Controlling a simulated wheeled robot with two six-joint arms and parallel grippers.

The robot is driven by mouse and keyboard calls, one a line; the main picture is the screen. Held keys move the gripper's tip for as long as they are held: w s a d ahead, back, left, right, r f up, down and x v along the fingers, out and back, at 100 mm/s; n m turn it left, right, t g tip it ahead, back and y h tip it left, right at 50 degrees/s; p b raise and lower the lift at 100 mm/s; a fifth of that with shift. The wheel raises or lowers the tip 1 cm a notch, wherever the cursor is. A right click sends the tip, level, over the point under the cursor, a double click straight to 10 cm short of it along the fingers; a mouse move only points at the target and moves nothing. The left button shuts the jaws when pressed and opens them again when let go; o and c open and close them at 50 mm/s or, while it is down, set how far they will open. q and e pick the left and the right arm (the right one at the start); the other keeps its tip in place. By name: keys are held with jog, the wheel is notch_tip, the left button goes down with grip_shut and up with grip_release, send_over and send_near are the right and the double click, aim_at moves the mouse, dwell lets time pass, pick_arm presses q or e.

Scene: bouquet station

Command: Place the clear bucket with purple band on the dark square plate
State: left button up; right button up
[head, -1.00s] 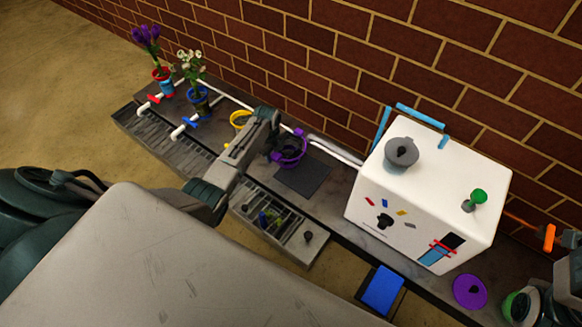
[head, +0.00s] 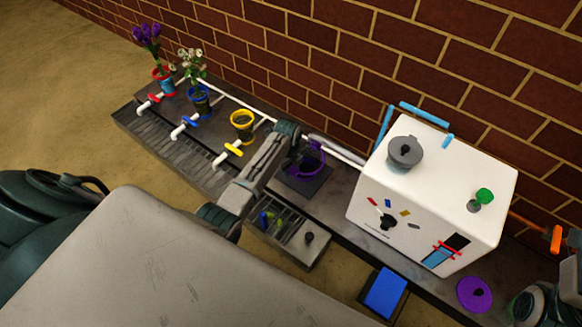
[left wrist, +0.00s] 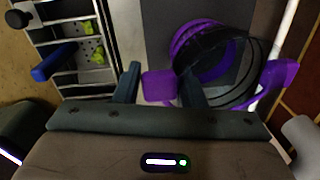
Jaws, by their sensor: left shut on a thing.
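The clear bucket with purple bands (head: 313,163) is over the far part of the dark square plate (head: 306,188). My left gripper (head: 290,152) is shut on it. In the left wrist view, the purple tab on the bucket's side (left wrist: 158,86) sits between the fingers (left wrist: 160,88). The bucket's round purple rim (left wrist: 180,42) overlaps the dark plate (left wrist: 165,25) there. I cannot tell whether its base touches the plate. My left arm hides part of the bucket in the head view. At the lower right, part of my right arm shows, but not its jaws.
A yellow pot (head: 242,123), a blue pot with white flowers (head: 199,97) and a red-rimmed pot with purple flowers (head: 164,78) stand to the left along white pipes. A white box (head: 430,185) stands close on the right. A tool tray (head: 302,246) lies in front.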

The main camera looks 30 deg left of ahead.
pick_arm(q)
jog(key=o, duration=1.1)
jog(key=shift+f, duration=0.15)
